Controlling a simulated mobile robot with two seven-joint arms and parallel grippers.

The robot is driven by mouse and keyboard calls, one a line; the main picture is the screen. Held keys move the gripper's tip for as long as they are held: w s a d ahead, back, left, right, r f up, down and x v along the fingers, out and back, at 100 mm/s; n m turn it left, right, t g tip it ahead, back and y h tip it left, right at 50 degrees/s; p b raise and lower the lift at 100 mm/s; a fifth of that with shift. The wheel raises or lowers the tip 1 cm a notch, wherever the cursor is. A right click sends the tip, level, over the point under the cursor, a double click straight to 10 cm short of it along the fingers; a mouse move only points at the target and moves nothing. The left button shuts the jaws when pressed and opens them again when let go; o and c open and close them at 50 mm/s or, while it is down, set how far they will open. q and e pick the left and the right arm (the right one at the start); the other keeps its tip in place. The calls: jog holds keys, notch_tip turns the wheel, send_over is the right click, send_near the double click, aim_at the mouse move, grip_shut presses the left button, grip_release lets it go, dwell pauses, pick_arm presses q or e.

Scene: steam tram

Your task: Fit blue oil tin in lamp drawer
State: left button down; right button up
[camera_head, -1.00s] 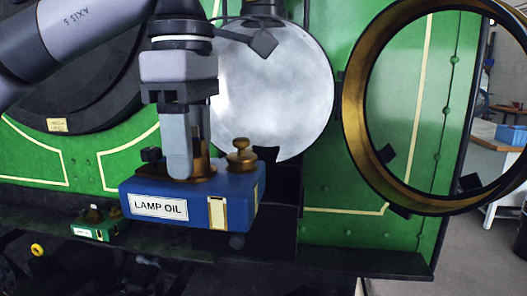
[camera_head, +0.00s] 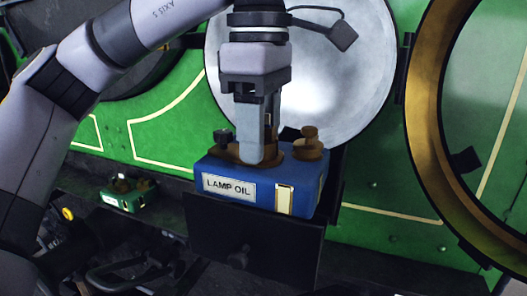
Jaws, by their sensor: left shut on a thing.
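The blue oil tin (camera_head: 262,200), a box with a white "LAMP OIL" label and brass fittings on top, is upright near the middle of the view. My left gripper (camera_head: 259,150) is shut on its top from above. The dark lamp drawer (camera_head: 270,252), with a round knob on its front, stands out directly below the tin. The tin's lower edge lines up with the top of the drawer front. I cannot tell whether the tin is just above the drawer or partly inside; the drawer's inside is hidden. My right gripper is not in view.
A smaller green tin (camera_head: 127,196) stands on the dark ledge at the left. Behind are a green panel (camera_head: 170,140) and a bright round lamp reflector (camera_head: 345,75). A large open brass ring (camera_head: 425,120) stands at the right. Dark pipes lie below left.

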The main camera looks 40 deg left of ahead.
aim_at(262, 192)
pick_arm(q)
jog(key=shift+w+f, duration=0.25)
jog(key=shift+f, duration=1.55)
jog(key=shift+f+b, duration=1.15)
jog(key=shift+f, duration=0.65)
jog(key=shift+r+p, duration=0.1)
jog(key=shift+p, duration=0.2)
jog(key=shift+f+b, duration=0.4)
jog(key=shift+f, duration=0.4)
jog(key=shift+f, duration=0.2)
jog(key=c, duration=0.5)
grip_release()
